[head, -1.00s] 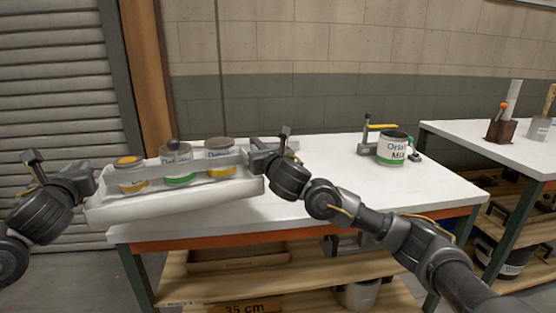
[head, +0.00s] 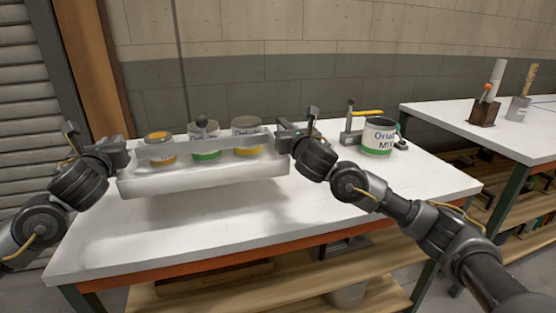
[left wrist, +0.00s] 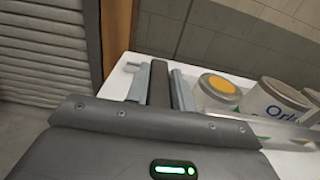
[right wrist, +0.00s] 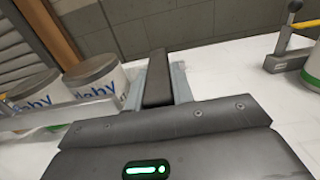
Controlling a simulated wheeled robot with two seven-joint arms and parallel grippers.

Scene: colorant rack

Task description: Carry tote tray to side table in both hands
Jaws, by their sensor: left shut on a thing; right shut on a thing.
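The white tote tray (head: 205,178) is held level between my two grippers, above the white-topped side table (head: 330,205); a soft shadow lies on the tabletop below it. My left gripper (head: 124,150) is shut on the tray's left end. My right gripper (head: 280,138) is shut on its right end. The wrist views show the cans beside each gripper; the gripped spots are mostly hidden.
A can labelled MIX (head: 379,138) and a small clamp-like tool with a yellow handle (head: 352,125) stand on the table to the right of the tray. The tabletop's front and middle are clear.

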